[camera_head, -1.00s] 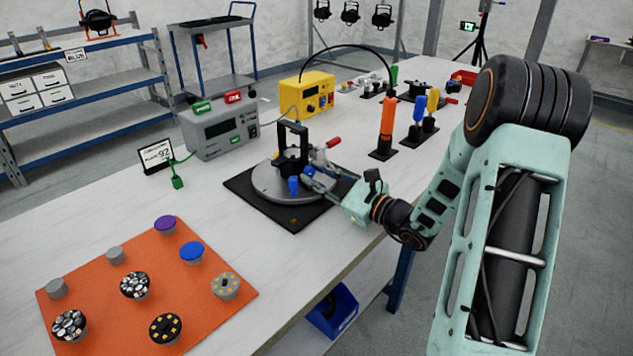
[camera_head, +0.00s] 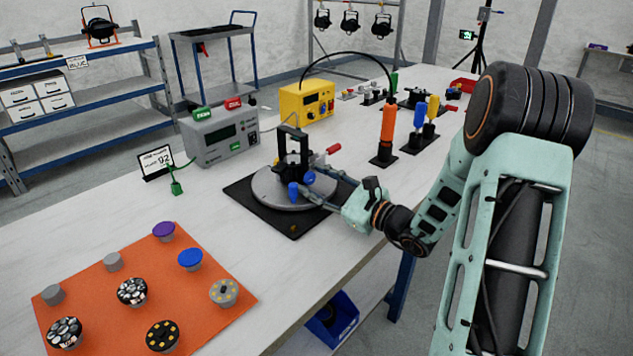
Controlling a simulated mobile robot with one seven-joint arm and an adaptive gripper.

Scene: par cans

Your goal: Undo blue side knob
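A round grey turntable (camera_head: 268,196) sits on a black square base (camera_head: 243,196) in the middle of the bench. A black upright bracket (camera_head: 283,146) stands on it. Two small blue knobs show at its front side: a left one (camera_head: 293,191) and a right one (camera_head: 309,178). My gripper (camera_head: 309,182) reaches in from the right, low over the turntable. Its two fingers are apart, with their tips beside the right blue knob. Whether they press on it is too small to tell. A red-tipped handle (camera_head: 333,149) sticks out behind the fingers.
A grey meter box (camera_head: 217,137) and a yellow power unit (camera_head: 306,103) stand behind. An orange driver (camera_head: 387,133) and blue and yellow tools (camera_head: 420,113) stand to the right. An orange mat (camera_head: 100,290) with several round parts lies front left. Bare bench separates mat and base.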

